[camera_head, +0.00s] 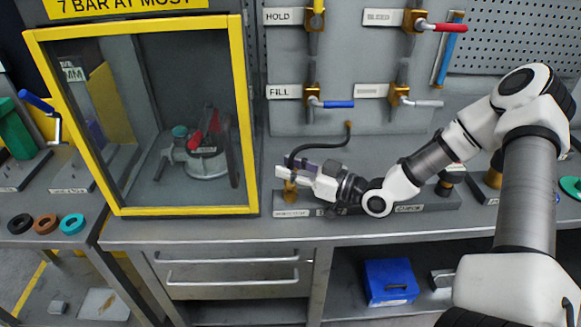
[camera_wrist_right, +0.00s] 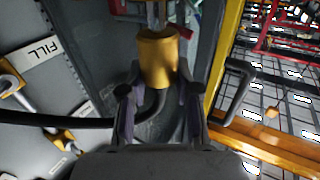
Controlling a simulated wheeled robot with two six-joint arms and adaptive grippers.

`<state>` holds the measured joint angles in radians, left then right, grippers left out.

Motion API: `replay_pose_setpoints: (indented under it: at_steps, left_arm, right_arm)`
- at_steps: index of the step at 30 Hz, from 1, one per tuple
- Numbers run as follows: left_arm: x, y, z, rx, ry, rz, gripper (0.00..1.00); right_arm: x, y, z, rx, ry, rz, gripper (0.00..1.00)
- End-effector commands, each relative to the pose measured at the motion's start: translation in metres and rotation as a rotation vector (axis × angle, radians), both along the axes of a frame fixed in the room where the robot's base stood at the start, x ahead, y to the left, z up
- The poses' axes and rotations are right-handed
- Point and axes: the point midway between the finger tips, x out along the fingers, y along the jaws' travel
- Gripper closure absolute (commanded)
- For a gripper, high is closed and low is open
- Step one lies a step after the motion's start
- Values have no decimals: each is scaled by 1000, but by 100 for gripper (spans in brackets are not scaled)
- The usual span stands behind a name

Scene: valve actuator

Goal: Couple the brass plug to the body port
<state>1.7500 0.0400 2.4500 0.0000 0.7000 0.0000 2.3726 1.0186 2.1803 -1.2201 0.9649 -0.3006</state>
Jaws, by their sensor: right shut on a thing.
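The brass plug (camera_wrist_right: 158,58) sits between the fingertips of my right gripper (camera_wrist_right: 158,100) in the right wrist view, with a black hose (camera_wrist_right: 155,103) running from it off to the left. My left gripper is not in view.
The yellow cabinet frame (camera_head: 249,120) stands close left of my right gripper, with a dark door handle (camera_head: 231,161). The hose rises to a panel fitting (camera_head: 348,125). Behind are labelled valves with a blue lever (camera_head: 338,104). Rings (camera_head: 46,223) lie far left.

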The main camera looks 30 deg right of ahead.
Motion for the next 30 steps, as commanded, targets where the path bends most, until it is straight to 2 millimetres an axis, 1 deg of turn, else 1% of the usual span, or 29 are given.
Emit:
replay_pose_setpoints:
  at_steps: [26,27,28,29,30]
  left_arm:
    - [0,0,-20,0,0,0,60]
    - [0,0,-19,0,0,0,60]
    - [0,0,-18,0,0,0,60]
    - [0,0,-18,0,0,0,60]
    - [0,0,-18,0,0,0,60]
  right_arm:
    - [0,0,-23,0,-1,0,100]
    - [0,0,-21,0,-1,0,58]
    - [0,0,-21,0,-1,0,47]
    - [0,0,-21,0,-1,0,39]
    - [0,0,-21,0,-1,0,39]
